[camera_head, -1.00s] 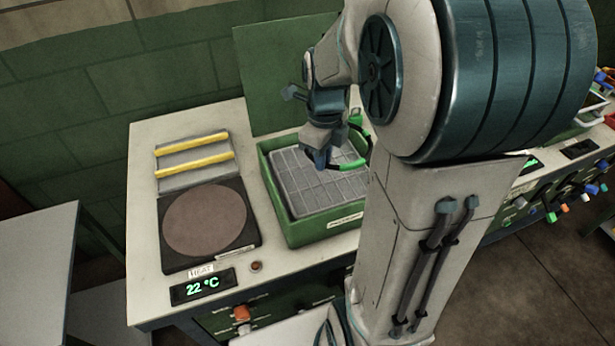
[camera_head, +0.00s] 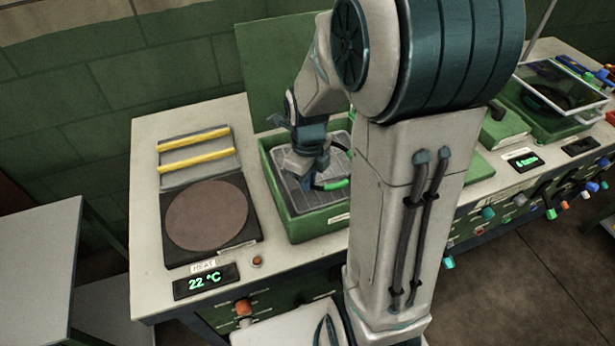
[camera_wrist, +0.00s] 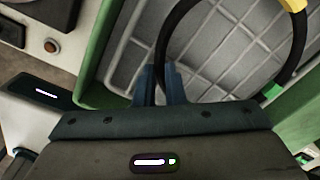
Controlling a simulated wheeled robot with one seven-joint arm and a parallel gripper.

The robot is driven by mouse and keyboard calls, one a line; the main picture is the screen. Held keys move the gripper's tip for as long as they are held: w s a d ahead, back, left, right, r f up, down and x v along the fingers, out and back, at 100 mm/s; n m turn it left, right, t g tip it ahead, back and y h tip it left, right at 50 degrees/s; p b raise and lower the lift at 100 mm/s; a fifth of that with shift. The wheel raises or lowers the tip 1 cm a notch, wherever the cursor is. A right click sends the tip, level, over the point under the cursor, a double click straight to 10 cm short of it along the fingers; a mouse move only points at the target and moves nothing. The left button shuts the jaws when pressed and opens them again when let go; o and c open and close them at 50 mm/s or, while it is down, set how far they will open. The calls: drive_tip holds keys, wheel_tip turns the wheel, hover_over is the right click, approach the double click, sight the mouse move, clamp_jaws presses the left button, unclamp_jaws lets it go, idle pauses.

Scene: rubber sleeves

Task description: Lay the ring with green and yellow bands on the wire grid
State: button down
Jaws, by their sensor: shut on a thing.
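My gripper (camera_head: 305,180) is down inside the green bin, above the wire grid. It is shut on the black ring (camera_wrist: 167,42), which has green and yellow bands; it also shows in the head view as a dark arc with a green part (camera_head: 336,184). In the wrist view the fingers (camera_wrist: 158,85) pinch the ring's near left side, with the yellow band at the top right and the green band at the right. The pale wire grid (camera_wrist: 135,60) lies under the ring. I cannot tell whether the ring touches it. My arm hides the bin's right side in the head view.
The green bin (camera_head: 311,226) has raised walls around the grid and an upright lid (camera_head: 268,72) behind. To its left are a round brown hot plate (camera_head: 207,215) reading 22 °C and a rack with two yellow bars (camera_head: 195,149). A green tray with a dark screen stands at right.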

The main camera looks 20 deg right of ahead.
drive_tip(key=c, duration=1.5)
unclamp_jaws()
wheel_tip(320, 180, up, 11)
drive_tip(key=s+a+n+t, duration=0.1)
drive_tip(key=s+n, duration=0.2)
drive_tip(key=n, duration=0.6)
drive_tip(key=s+a+n+t, duration=0.1)
drive_tip(key=s+n, duration=0.3)
drive_tip(key=n, duration=0.6)
drive_tip(key=s+a+r+n+t, duration=0.1)
drive_tip(key=s+n, duration=0.3)
drive_tip(key=n, duration=0.6)
drive_tip(key=shift+s+a, duration=0.2)
drive_tip(key=shift+s, duration=0.05)
